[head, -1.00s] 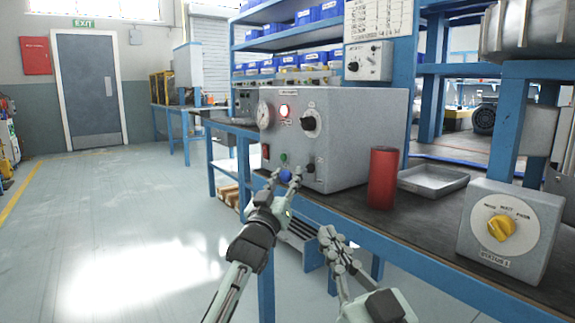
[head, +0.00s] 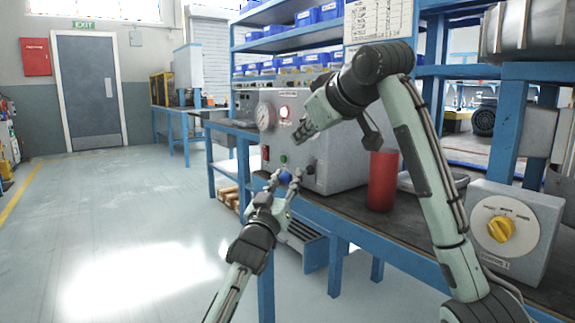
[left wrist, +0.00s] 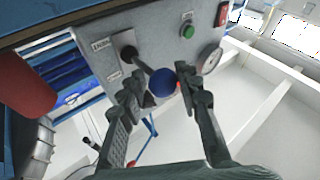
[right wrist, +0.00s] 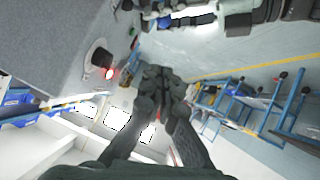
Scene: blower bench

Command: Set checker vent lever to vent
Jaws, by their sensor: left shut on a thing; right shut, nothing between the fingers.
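The checker is a grey box (head: 330,165) on the bench, with a round gauge (head: 265,116), a lit red lamp (head: 284,112) and a green button (head: 284,158) on its front. Its vent lever ends in a blue ball knob (left wrist: 163,81), low on the front; the lever's rod runs from a dark pivot (left wrist: 128,52) between small labels too blurred to read. My left gripper (head: 281,183) is shut on the blue knob, its fingers either side of it. My right gripper (head: 299,137) is shut and empty, raised in front of the checker's upper front, hiding its black knob.
A red cylinder (head: 382,180) stands on the bench right of the checker, with a grey tray (head: 433,181) partly hidden behind my right arm. A grey box with a yellow selector knob (head: 501,230) stands at the right. Open floor lies left.

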